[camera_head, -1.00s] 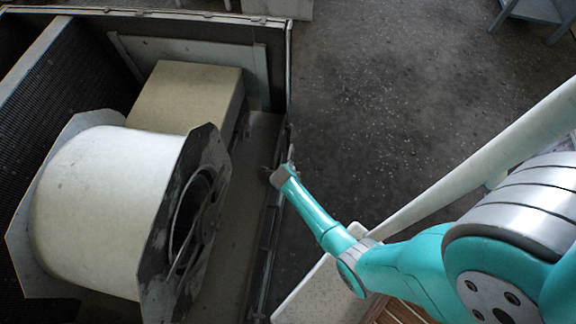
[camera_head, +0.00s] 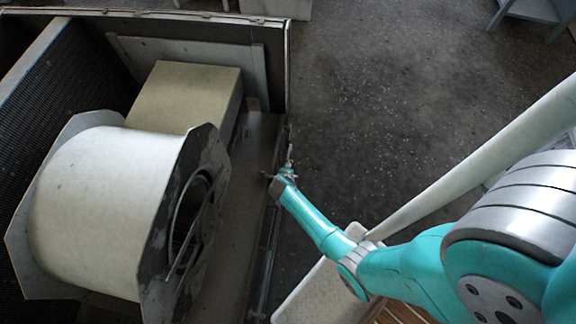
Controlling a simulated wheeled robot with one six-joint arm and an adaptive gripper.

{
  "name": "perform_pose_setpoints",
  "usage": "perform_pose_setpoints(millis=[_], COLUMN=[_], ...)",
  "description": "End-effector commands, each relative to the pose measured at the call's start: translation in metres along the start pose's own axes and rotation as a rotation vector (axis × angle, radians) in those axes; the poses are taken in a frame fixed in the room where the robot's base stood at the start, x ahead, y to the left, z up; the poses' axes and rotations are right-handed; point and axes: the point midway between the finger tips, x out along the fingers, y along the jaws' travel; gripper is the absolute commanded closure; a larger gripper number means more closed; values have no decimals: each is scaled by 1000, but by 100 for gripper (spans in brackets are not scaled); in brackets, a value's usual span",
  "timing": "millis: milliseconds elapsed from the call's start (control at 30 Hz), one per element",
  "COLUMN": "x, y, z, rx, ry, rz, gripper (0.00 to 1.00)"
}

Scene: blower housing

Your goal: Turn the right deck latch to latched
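My gripper (camera_head: 281,176) is at the end of my teal arm, at the right-hand rim of the blower housing (camera_head: 262,262). It is small and dark in this view, and I cannot tell whether its fingers are open or shut. Small metal parts show beside it at the rim, but I cannot make out which of them is the right deck latch or how it is turned. Inside the housing stands a large cream blower drum (camera_head: 98,205) with a dark end plate (camera_head: 187,215).
A beige box (camera_head: 185,95) sits behind the drum in the housing. Dark grey floor (camera_head: 390,90) lies open to the right of the rim. A grey stand (camera_head: 530,10) is at the far top right. A light panel (camera_head: 322,292) lies below my forearm.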

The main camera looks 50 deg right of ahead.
Motion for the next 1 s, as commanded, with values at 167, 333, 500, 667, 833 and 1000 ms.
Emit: perform_pose_setpoints(millis=[167, 333, 500, 667, 833, 1000], x=[0, -1, -13, -37, -67, -95], y=[0, 0, 1, 1, 1, 1], z=[0, 0, 0, 0, 0, 0], rx=[0, 0, 0, -1, -2, -2], ry=[0, 0, -1, -3, -3, -2], rz=[0, 0, 0, -1, -1, 0], gripper=[12, 12, 12, 12, 12, 12])
